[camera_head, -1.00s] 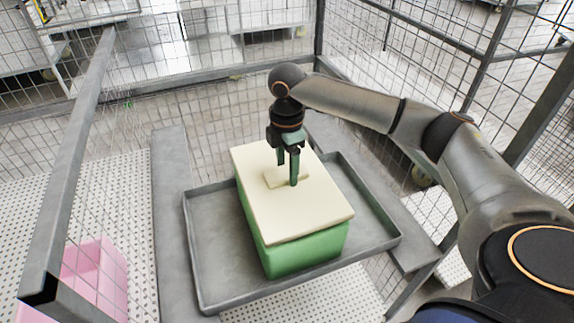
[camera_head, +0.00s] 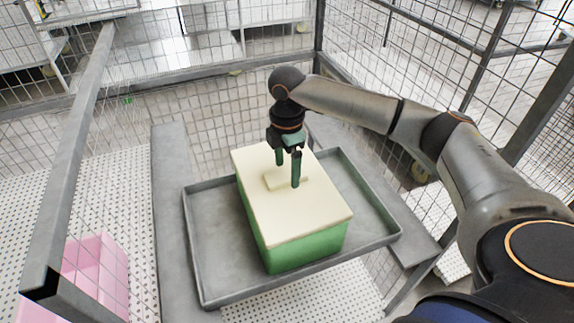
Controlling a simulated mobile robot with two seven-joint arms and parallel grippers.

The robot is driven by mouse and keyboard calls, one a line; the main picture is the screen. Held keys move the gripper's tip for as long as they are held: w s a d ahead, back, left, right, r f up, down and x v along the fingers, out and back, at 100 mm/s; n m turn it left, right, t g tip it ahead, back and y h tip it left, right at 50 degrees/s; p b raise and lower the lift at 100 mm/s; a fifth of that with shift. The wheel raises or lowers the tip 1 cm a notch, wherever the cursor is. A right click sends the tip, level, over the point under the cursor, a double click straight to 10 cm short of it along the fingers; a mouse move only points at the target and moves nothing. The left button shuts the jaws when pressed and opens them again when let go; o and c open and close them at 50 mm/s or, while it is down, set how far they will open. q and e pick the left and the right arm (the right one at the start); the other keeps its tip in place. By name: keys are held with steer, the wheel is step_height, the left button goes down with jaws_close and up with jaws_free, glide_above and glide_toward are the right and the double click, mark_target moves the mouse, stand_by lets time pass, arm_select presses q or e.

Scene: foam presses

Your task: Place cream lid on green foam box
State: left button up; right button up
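The cream lid (camera_head: 310,213) lies flat on top of the green foam box (camera_head: 300,249), covering its top, with its edges roughly in line with the box sides. A small raised cream handle (camera_head: 272,181) stands in the middle of the lid. My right gripper (camera_head: 288,175) points down over the lid, with one finger on each side of the handle. Its fingers look spread, and contact with the handle is hard to make out. My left gripper is not in view.
The box stands in a shallow grey tray (camera_head: 220,291) with a raised rim. Wire mesh panels and grey frame bars surround the area, with a slanted bar (camera_head: 75,150) at the left. A pink box (camera_head: 95,262) is at the lower left. The tray's left part is bare.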

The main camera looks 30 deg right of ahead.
mark_target(287, 174)
steer(key=shift+o, duration=0.5)
steer(key=shift+r, duration=0.35)
step_height(287, 174, up, 12)
steer(key=shift+r, duration=0.25)
